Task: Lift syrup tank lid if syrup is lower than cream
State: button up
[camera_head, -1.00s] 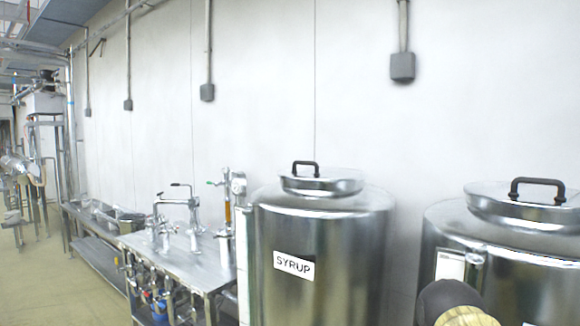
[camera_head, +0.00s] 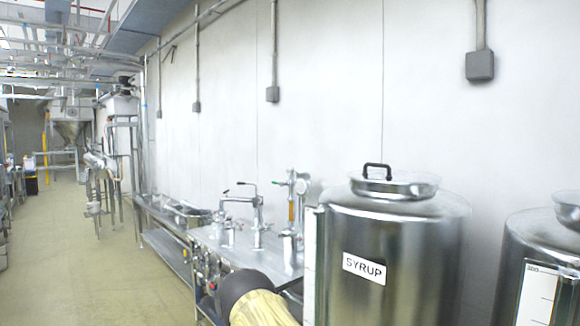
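The syrup tank (camera_head: 410,270) is a shiny steel cylinder right of centre, with a white SYRUP label (camera_head: 364,268). Its round steel lid (camera_head: 395,188) sits on top and has a black handle (camera_head: 377,171). A narrow white strip (camera_head: 309,265) runs up the tank's left side, seen nearly edge-on; no level can be read on it. A second steel tank (camera_head: 508,250) is cut off at the right edge, with no name showing. It bears a white scale panel (camera_head: 538,295) whose level I cannot read. My gripper is not in view; a dark and cream part of my arm shows at the bottom.
A steel table (camera_head: 215,236) with taps and pipes stands along the wall left of the syrup tank. A fixture on it holds an amber tube (camera_head: 291,212). The floor (camera_head: 90,265) at left is an open aisle, with machinery (camera_head: 70,130) at its far end.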

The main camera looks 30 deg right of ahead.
aim_at(389, 176)
jog(key=u, duration=0.4)
jog(key=k, duration=0.45)
jog(key=z, duration=1.25)
